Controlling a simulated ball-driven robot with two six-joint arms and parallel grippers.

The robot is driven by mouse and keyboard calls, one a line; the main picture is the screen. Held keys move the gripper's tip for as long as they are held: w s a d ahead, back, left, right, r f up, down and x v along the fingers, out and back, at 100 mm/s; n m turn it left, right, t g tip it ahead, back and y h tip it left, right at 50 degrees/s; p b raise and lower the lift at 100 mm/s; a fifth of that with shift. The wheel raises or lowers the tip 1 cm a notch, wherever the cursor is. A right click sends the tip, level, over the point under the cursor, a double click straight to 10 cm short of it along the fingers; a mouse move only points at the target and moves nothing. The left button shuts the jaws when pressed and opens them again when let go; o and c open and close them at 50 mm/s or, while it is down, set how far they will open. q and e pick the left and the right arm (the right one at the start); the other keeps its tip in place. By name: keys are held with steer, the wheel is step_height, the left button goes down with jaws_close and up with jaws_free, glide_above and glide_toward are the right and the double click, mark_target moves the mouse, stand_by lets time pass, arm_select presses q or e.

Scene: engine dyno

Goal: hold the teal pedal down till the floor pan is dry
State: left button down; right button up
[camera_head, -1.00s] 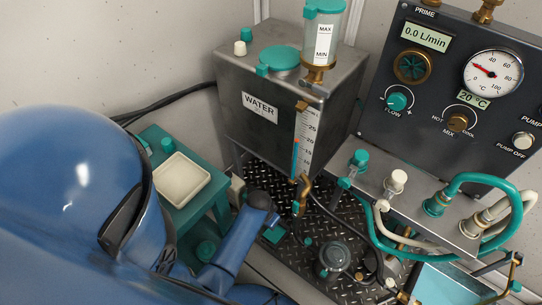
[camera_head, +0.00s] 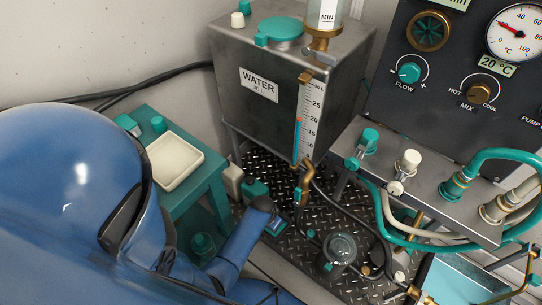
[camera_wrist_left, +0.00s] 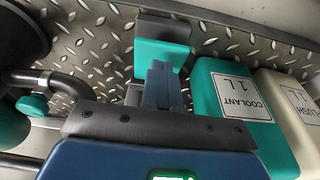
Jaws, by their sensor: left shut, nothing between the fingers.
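The teal pedal (camera_wrist_left: 160,50) lies on the diamond-plate floor, just beyond my left gripper in the wrist view. My left gripper (camera_wrist_left: 163,70) is shut and empty, with its fingertips overlapping the pedal. I cannot tell how hard they press or how far the pedal is down. In the head view the left gripper (camera_head: 275,226) is low beside the tank, partly hidden by its own wrist. A light-blue-bottomed pan (camera_head: 458,284) is cut off at the lower right; I cannot tell whether it is wet. My right gripper is out of view.
A teal coolant bottle (camera_wrist_left: 215,78) and a cream flush bottle (camera_wrist_left: 285,95) stand right of the gripper. The steel water tank (camera_head: 262,118) rises behind. A teal stand with a cream tray (camera_head: 196,166) is at left. Hoses and a glass-topped jar (camera_head: 340,247) crowd the right.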

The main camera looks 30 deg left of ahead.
arm_select(q)
steer(key=shift+s+f, duration=0.15)
steer(key=shift+f, duration=0.45)
steer(key=shift+s+f+t+b, duration=0.25)
steer(key=shift+s+f+t, duration=0.15)
steer(key=shift+f+t, duration=0.25)
steer(key=shift+s+f+t+b, duration=0.25)
steer(key=shift+s+f+t, duration=0.15)
steer(key=shift+t, duration=0.35)
steer(key=shift+f, duration=0.4)
steer(key=shift+s, duration=0.15)
steer(key=shift+w+a+r, duration=0.1)
steer(key=shift+w+r, duration=0.05)
steer(key=shift+w, duration=0.2)
stand_by(5.1)
